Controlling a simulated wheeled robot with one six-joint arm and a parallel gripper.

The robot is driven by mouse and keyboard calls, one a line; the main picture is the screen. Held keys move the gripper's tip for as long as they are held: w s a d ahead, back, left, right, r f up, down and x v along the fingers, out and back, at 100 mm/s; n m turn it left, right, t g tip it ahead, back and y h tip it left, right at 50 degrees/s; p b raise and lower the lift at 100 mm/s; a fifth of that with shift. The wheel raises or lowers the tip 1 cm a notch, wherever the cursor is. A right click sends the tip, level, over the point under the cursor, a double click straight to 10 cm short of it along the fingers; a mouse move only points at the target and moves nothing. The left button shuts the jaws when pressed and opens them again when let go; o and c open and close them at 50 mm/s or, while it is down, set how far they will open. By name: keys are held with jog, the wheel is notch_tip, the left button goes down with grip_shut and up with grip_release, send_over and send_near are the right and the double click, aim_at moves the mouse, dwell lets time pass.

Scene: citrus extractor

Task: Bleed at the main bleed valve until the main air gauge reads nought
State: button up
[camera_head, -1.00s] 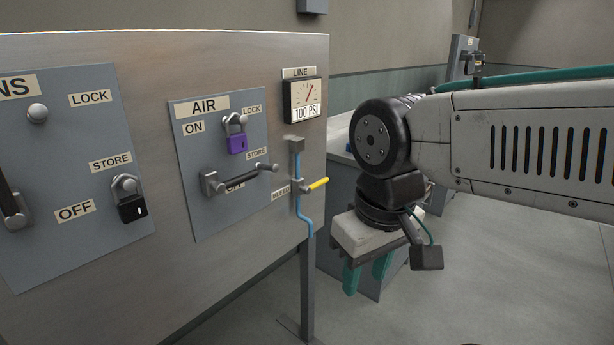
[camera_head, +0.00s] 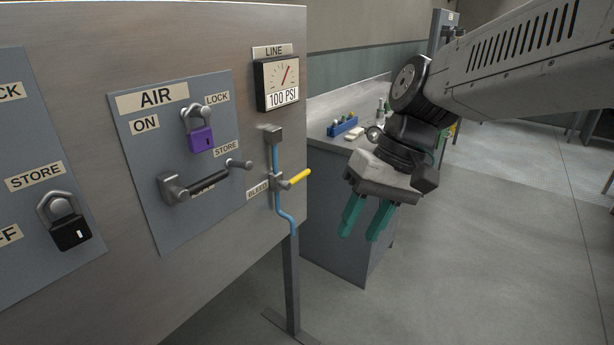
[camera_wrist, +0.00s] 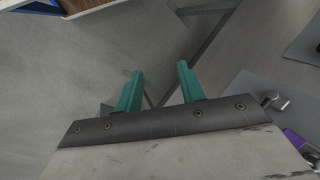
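The bleed valve (camera_head: 277,183) is on a blue pipe at the right end of the metal panel, by a BLEED label. Its yellow handle (camera_head: 296,179) sticks out to the right, across the pipe. Above it the LINE gauge (camera_head: 278,82) reads 100 PSI, its needle pointing up and right. My gripper (camera_head: 359,238) is open and empty, fingers pointing down, to the right of the yellow handle and apart from it. In the wrist view its two green fingers (camera_wrist: 158,82) are spread with nothing between them; the yellow handle does not show there.
Left of the valve is the AIR plate (camera_head: 180,160) with a lever and a purple padlock (camera_head: 201,138). A black padlock (camera_head: 70,231) hangs further left. A grey bench (camera_head: 335,215) with small items stands behind my gripper. Open floor lies to the right.

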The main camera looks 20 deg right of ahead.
jog(key=w+a+f+m+y, duration=0.15)
jog(key=w+y, duration=0.25)
jog(key=w, duration=0.8)
jog(key=m+t+y, duration=0.5)
jog(key=t, duration=0.4)
send_near(304, 176)
jog(key=r+x, duration=0.1)
jog(key=x, duration=0.7)
jog(key=f+x, duration=0.1)
jog(key=x, duration=0.2)
grip_shut()
